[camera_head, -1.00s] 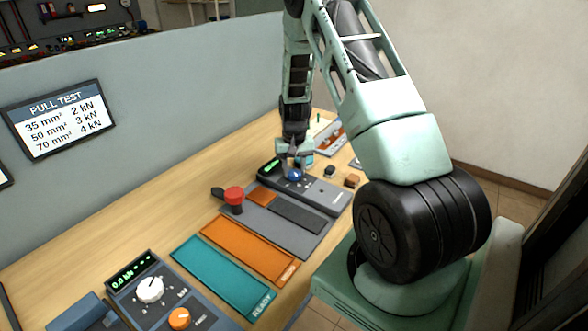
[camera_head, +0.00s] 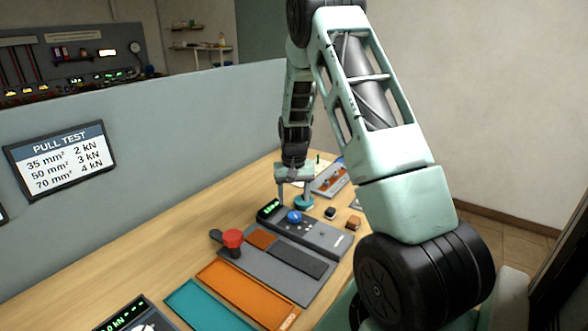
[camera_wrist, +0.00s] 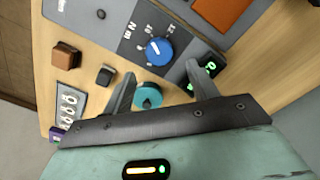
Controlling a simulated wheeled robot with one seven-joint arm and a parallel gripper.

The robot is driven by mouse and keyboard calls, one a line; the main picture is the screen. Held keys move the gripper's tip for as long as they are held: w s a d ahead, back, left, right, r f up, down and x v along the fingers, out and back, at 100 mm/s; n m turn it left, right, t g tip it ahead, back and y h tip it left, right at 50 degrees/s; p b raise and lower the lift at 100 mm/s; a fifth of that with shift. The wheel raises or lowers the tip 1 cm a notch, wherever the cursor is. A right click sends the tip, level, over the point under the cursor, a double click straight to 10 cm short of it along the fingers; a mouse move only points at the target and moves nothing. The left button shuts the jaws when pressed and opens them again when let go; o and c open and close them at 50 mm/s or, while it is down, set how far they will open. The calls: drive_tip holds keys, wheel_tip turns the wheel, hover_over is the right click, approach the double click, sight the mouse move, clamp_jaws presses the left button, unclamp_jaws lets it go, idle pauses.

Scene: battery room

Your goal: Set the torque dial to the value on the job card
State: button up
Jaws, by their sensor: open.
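The torque dial is a blue knob (camera_head: 294,216) with a white pointer, on a grey tester (camera_head: 315,236) with a green-lit display (camera_head: 271,206). In the wrist view the dial (camera_wrist: 158,50) sits beyond my fingertips, on a dark panel with a printed scale marked N·m. I cannot make out a job card.
A black block (camera_wrist: 105,75) and a brown block (camera_wrist: 66,55) stand beside the tester. A PULL TEST sign (camera_head: 62,158) hangs on the partition.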

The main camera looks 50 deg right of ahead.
sight(294, 213)
wheel_tip(294, 213, up, 12)
drive_tip(key=b, duration=0.1)
drive_tip(key=shift+f, duration=0.15)
idle(0.5)
drive_tip(key=s+a+r+n+y, duration=0.2)
drive_tip(key=a+n, duration=0.5)
drive_tip(key=a, duration=2.2)
drive_tip(key=s+a+n, duration=0.4)
drive_tip(key=s+a, duration=0.3)
drive_tip(key=s, duration=0.3)
drive_tip(key=s+a+f+n+h, duration=0.1)
drive_tip(key=s+a+n, duration=0.4)
drive_tip(key=s+a, duration=0.3)
drive_tip(key=s, duration=0.3)
drive_tip(key=shift+s+a+f, duration=0.2)
drive_tip(key=shift+a+f, duration=0.05)
